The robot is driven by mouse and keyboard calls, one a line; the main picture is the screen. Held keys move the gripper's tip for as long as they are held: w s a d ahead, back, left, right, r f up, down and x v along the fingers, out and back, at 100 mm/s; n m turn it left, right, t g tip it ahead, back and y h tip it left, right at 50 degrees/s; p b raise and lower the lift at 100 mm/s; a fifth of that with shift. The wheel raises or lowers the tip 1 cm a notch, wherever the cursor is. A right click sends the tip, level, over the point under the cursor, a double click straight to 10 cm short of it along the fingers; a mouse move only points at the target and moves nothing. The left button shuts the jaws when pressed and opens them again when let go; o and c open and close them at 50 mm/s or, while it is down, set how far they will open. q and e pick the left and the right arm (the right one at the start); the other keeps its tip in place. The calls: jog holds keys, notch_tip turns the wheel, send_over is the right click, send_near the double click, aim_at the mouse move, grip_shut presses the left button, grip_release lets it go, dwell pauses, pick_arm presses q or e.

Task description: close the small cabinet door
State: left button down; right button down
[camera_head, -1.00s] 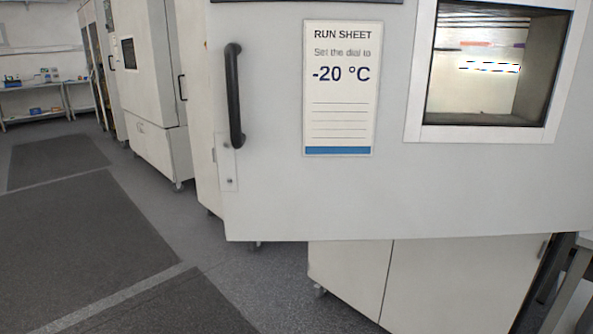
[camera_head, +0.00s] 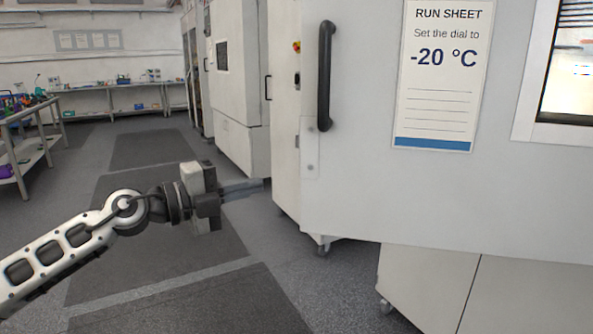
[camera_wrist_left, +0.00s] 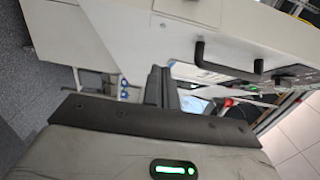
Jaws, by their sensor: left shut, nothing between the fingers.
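The light grey cabinet door (camera_head: 345,190) fills the right side of the head view. It stands open, its free left edge out in front of the cabinet body (camera_head: 287,130). It carries a black vertical bar handle (camera_head: 325,75), a run sheet reading -20 °C (camera_head: 441,80) and a window (camera_head: 575,80). My left gripper (camera_head: 258,185) is shut and empty, left of the door's lower left corner and apart from the handle. In the left wrist view its dark fingers (camera_wrist_left: 161,86) are together, and a black handle (camera_wrist_left: 228,66) shows beyond them. My right gripper is out of view.
A lower cabinet on casters (camera_head: 430,285) stands below the door. More tall cabinets (camera_head: 238,80) line the aisle behind. A shelf cart (camera_head: 32,145) stands at the left and a bench (camera_head: 110,88) at the back. Dark floor mats (camera_head: 165,225) lie in the clear aisle.

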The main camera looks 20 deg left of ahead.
pick_arm(q)
jog(key=p, duration=0.3)
send_near(314, 166)
jog(key=d, duration=0.4)
jog(key=w, duration=0.3)
jog(key=shift+w+a, duration=0.2)
jog(key=shift+w, duration=0.6)
jog(key=shift+a+b, duration=0.1)
jog(key=shift+b, duration=0.2)
